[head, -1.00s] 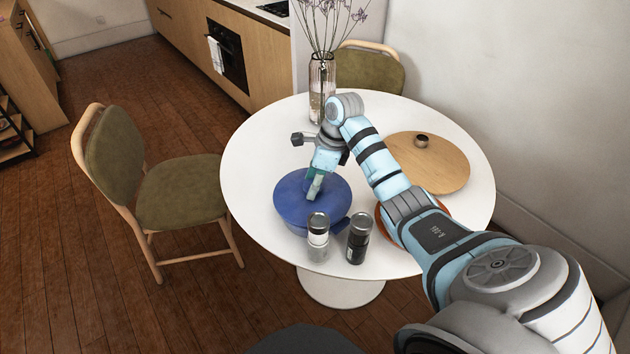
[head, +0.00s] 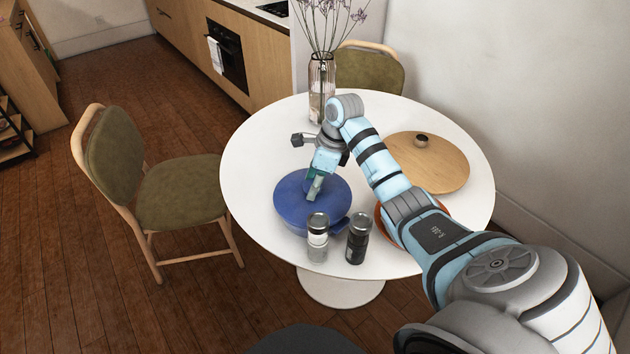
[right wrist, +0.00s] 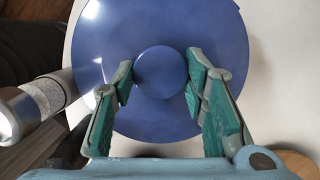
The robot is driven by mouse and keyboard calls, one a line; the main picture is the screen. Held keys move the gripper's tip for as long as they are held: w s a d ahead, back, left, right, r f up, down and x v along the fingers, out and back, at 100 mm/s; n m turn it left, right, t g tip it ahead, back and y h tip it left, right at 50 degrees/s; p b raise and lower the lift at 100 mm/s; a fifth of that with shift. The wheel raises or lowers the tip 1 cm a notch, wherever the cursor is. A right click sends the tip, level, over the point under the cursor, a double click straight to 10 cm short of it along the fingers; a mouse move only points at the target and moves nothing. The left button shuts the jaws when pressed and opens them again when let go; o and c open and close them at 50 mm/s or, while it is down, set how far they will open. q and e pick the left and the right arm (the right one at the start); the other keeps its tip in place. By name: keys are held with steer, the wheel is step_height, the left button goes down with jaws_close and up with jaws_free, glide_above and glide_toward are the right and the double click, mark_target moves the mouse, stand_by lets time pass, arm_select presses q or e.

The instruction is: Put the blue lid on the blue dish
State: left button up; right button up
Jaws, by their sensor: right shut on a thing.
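The round blue lid (head: 290,197) is over the blue dish (head: 341,227) at the front left of the white table. Only a little of the dish, with its handle, shows below the lid. I cannot tell whether the lid touches the rim all round. My right gripper (head: 314,196) points down at the lid's middle. In the right wrist view, the fingers of my right gripper (right wrist: 160,80) are on both sides of the lid's round knob (right wrist: 160,72), shut on it. The blue lid (right wrist: 160,25) hides the dish there. My left gripper is not in view.
A salt mill (head: 318,238) and a dark pepper mill (head: 357,238) stand close in front of the dish. An orange plate (head: 384,222) is partly behind my right arm. A round wooden lid or board (head: 440,165) lies to the right. A glass vase (head: 321,85) stands at the back.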

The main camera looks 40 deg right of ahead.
steer(key=shift+f, duration=0.3)
steer(key=o, duration=1.5)
